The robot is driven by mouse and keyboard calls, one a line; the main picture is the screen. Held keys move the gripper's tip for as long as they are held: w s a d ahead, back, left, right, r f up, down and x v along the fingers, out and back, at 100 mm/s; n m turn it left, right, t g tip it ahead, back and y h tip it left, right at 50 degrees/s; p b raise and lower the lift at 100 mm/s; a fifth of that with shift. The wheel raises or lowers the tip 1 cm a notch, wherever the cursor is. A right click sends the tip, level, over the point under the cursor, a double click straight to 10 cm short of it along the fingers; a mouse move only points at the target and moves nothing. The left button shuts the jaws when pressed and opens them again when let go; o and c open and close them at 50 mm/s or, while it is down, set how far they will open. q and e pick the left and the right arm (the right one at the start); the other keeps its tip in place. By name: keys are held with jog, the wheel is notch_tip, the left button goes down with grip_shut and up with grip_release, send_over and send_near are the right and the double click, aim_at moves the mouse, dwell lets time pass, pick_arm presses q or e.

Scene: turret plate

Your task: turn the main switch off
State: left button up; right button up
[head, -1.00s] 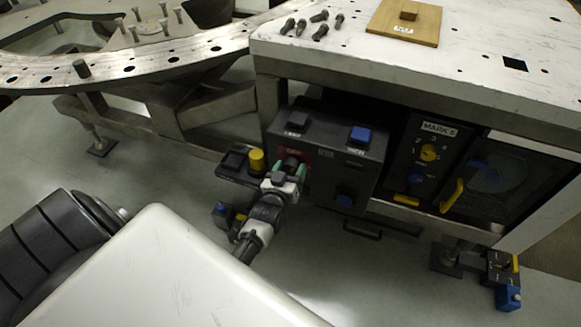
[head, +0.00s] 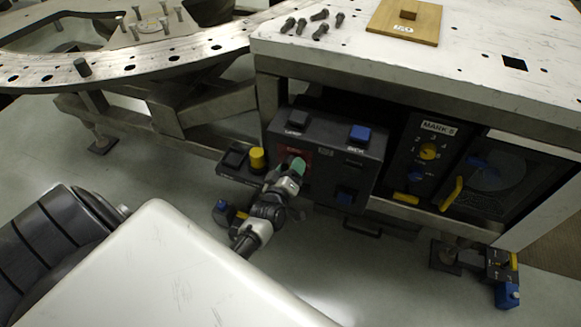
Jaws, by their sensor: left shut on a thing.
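The main switch sits on a red plate (head: 306,154) on the front of a dark control box (head: 335,150) under the white table. My left gripper (head: 297,168) reaches the red plate from the front left. It is shut on the switch's knob, which its green fingertips and wrist mostly hide. I cannot read the knob's position. My right gripper is not in view.
A yellow button (head: 257,158) stands just left of the gripper. A blue button (head: 359,134) and a black button (head: 298,118) are on the box top. A dial panel (head: 428,152) is to the right. The white table top (head: 470,60) overhangs the box.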

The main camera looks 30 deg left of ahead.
pick_arm(q)
jog(key=shift+f, duration=0.1)
jog(key=o, duration=0.9)
jog(key=v, duration=1.1)
jog(key=shift+d+p, duration=0.1)
jog(key=shift+p, duration=0.25)
jog(key=s+d+f+m+g+h+p, duration=0.25)
jog(key=s+f+g, duration=0.2)
jog(key=f, duration=0.35)
jog(key=s+d+f+m+g+h+p, duration=0.25)
jog(key=s+d+f+m, duration=0.2)
jog(key=f, duration=0.35)
jog(key=s+f+m+g+p, duration=0.1)
jog(key=s+f+m+g, duration=0.1)
jog(key=s, duration=0.6)
jog(key=s+f+m+g+p, duration=0.1)
jog(key=s+f+g, duration=0.3)
jog(key=s, duration=0.4)
jog(key=s+f+m+g+y, duration=0.1)
jog(key=s+f+m+g, duration=0.2)
jog(key=s, duration=0.6)
jog(key=shift+a+f+m+g+p, duration=0.3)
jog(key=shift+f+m+g+p, duration=0.1)
jog(key=shift+f+m, duration=0.25)
